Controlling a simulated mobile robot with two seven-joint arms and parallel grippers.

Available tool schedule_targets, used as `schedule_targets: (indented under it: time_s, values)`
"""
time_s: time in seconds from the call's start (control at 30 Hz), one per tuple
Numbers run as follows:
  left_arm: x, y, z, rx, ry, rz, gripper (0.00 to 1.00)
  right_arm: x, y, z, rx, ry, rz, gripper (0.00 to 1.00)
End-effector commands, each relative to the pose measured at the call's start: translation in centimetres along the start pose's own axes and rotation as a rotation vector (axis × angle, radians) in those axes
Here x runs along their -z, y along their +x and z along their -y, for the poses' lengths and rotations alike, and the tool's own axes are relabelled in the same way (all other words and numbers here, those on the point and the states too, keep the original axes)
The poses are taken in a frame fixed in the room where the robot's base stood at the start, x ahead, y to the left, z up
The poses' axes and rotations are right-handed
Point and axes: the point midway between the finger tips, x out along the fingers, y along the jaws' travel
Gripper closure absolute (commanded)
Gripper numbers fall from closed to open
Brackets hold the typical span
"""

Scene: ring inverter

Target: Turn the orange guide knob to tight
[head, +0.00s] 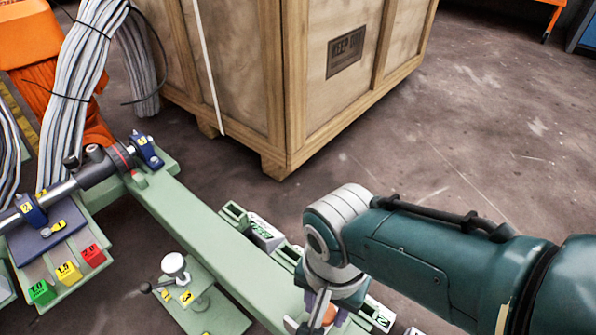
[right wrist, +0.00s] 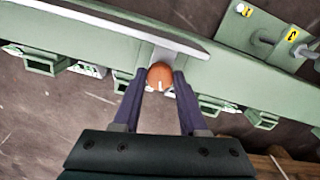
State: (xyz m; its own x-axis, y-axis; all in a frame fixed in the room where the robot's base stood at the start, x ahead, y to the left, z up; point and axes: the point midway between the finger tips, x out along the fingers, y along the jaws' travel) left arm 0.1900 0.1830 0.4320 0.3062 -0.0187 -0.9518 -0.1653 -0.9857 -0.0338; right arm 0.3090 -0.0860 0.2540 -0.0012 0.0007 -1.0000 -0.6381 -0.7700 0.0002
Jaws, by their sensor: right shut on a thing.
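The orange guide knob (right wrist: 160,75) sits on the green rail (right wrist: 200,62) in the right wrist view. A short pale mark on the knob points toward the bottom of that view. My right gripper (right wrist: 161,82) has its two purple-grey fingers shut on the knob, one on each side. In the head view the knob (head: 329,314) shows only partly at the bottom, beside the fingers of my right gripper (head: 320,312). My right arm hides much of the rail there. No tight or loose label is readable. My left gripper is not in view.
A wooden crate (head: 345,90) stands behind the rail. A small stand with a white knob (head: 174,264) is left of the rail. Green, yellow and red blocks (head: 68,272) and grey cables (head: 80,95) are at left. Open floor lies at right.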

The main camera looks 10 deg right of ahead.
Motion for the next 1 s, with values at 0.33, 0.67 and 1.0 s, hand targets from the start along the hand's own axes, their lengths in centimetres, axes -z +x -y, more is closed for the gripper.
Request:
schedule_targets:
  time_s: [0.33,0.67,1.0]
  values:
    - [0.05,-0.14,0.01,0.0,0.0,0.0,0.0,0.06,0.02,0.0,0.001,0.233,-0.002,1.0]
    - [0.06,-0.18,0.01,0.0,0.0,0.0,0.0,0.1,0.04,-0.06,-0.001,0.326,-0.003,1.0]
    - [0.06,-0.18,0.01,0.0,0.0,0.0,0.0,0.11,0.04,-0.05,-0.001,0.335,-0.003,1.0]
